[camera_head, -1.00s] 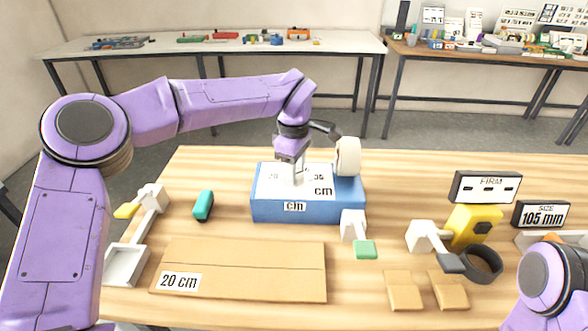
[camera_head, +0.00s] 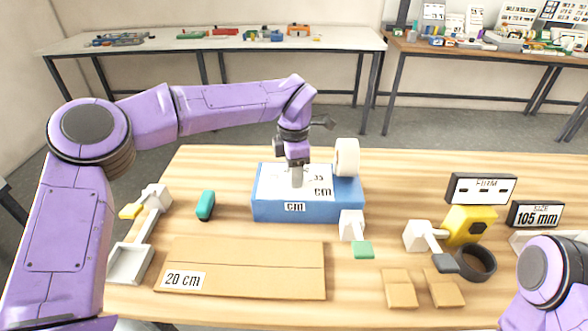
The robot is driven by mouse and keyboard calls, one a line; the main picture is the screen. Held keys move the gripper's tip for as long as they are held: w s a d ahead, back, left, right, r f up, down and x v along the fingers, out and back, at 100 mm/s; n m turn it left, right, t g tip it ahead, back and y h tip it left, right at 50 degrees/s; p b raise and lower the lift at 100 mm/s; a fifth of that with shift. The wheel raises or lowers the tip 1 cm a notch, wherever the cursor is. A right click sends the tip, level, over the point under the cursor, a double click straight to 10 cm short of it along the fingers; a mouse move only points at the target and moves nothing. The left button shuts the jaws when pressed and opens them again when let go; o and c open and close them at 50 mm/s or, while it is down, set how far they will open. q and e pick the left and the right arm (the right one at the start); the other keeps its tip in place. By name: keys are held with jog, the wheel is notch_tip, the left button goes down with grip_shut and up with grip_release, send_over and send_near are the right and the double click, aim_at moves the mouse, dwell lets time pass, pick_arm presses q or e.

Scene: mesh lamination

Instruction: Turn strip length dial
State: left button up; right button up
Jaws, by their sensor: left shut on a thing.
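A blue box (camera_head: 325,211) with a white top face marked with numbers and "cm" stands at the middle of the wooden table. The dial is on its top face and is mostly hidden under my left gripper. My left gripper (camera_head: 297,178) points down onto the top face and is shut on the dial there; the fingers hide what they hold.
A flat cardboard piece labelled "20 cm" (camera_head: 240,268) lies in front of the box. A teal object (camera_head: 205,205) lies to the left. A green-tipped lever (camera_head: 357,236), a yellow device (camera_head: 468,226) and a dark ring (camera_head: 476,262) stand to the right.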

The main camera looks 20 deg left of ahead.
pick_arm(q)
jog(key=n, duration=0.3)
jog(key=shift+r+n, duration=0.1)
jog(key=shift+n, duration=0.2)
jog(key=n+b, duration=0.1)
jog(key=n, duration=0.2)
jog(key=shift+d+n, duration=0.1)
jog(key=shift+n, duration=0.2)
jog(key=n+b, duration=0.2)
jog(key=n, duration=0.2)
jog(key=shift+n, duration=0.3)
jog(key=shift+d+n+b, duration=0.15)
jog(key=shift+n+b, duration=0.75)
jog(key=shift+n, duration=1.1)
jog(key=shift+r, duration=0.1)
jog(key=o, duration=1.1)
jog(key=shift+c, duration=0.2)
notch_tip(320, 180, up, 10)
jog(key=shift+r+p, duration=0.2)
jog(key=shift+p, duration=0.1)
